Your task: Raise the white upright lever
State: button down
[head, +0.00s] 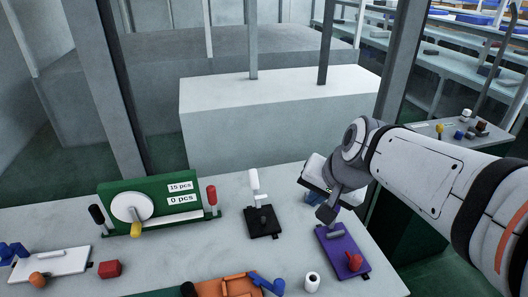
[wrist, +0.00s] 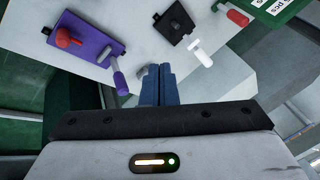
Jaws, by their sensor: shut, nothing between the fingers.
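The white upright lever (head: 254,185) stands on a black base plate (head: 262,236) near the far edge of the table. In the wrist view the white lever (wrist: 202,54) shows beyond and to the right of my fingertips, beside its black plate (wrist: 176,27). My gripper (head: 312,198) is to the right of the lever in the head view, apart from it and partly hidden by my wrist. In the wrist view my gripper (wrist: 158,68) has its blue fingers together with nothing between them.
A purple plate (head: 333,238) with a red knob (head: 354,262) lies close to my gripper on the right. A green counter panel (head: 165,190) with red and black handles stands left of the lever. An orange tray (head: 207,289) and a white cylinder (head: 312,282) are at the front.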

jog(key=w+a+f+m+t+y+b, duration=0.2)
jog(key=w+a+f+m+b, duration=0.15)
jog(key=w+b, duration=0.4)
jog(key=w+a+f+m+t+y+b, duration=0.1)
jog(key=w+a+f+m+b, duration=0.1)
jog(key=w+f+m+b, duration=0.55)
jog(key=n+b, duration=0.1)
jog(key=n, duration=0.1)
send_near(256, 175)
jog(key=shift+t, duration=0.4)
jog(key=x, duration=0.7)
jog(key=shift+s+a+f, duration=0.1)
jog(key=shift+s+f, duration=0.15)
jog(key=shift+s, duration=0.1)
jog(key=shift+r+p, duration=0.1)
jog(key=shift+p, duration=0.2)
